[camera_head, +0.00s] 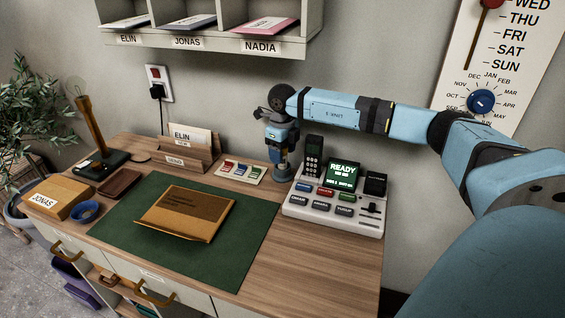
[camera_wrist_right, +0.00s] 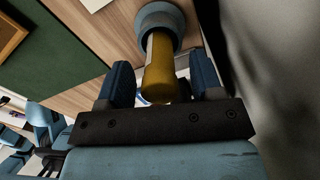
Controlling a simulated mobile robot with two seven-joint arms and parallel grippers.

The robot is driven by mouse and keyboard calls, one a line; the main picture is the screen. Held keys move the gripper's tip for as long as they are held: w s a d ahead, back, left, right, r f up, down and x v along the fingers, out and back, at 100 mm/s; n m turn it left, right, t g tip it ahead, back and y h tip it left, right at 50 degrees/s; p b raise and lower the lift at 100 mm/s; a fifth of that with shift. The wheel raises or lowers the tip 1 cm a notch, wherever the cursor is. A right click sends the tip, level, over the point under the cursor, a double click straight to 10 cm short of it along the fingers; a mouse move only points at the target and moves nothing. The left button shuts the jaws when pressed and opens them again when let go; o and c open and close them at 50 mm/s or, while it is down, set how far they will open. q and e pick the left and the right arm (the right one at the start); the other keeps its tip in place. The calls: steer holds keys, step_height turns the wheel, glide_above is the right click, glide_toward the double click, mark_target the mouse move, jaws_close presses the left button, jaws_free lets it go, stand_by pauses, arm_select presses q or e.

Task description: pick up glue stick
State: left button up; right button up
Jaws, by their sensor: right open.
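The glue stick (camera_wrist_right: 160,68) shows in the right wrist view as a yellow cylinder with a wider grey-blue round part at its far end. In the head view it stands at the back of the desk, largely hidden by my gripper; its lower part (camera_head: 282,174) shows. My right gripper (camera_head: 283,146) points down over it from above. In the right wrist view the open fingers (camera_wrist_right: 162,82) are on either side of the yellow cylinder, with a gap visible at the right finger.
Right of the glue stick stands a white console (camera_head: 335,205) with a handset (camera_head: 313,156) and a screen. To its left are a card with coloured tabs (camera_head: 240,173) and a wooden letter holder (camera_head: 188,158). A brown folder (camera_head: 185,212) lies on the green mat (camera_head: 125,240).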

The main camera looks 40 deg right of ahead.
steer(key=shift+f, duration=0.45)
steer(key=c, duration=1)
steer(key=shift+r, duration=0.1)
step_height(320, 180, up, 10)
steer(key=shift+p, duration=0.7)
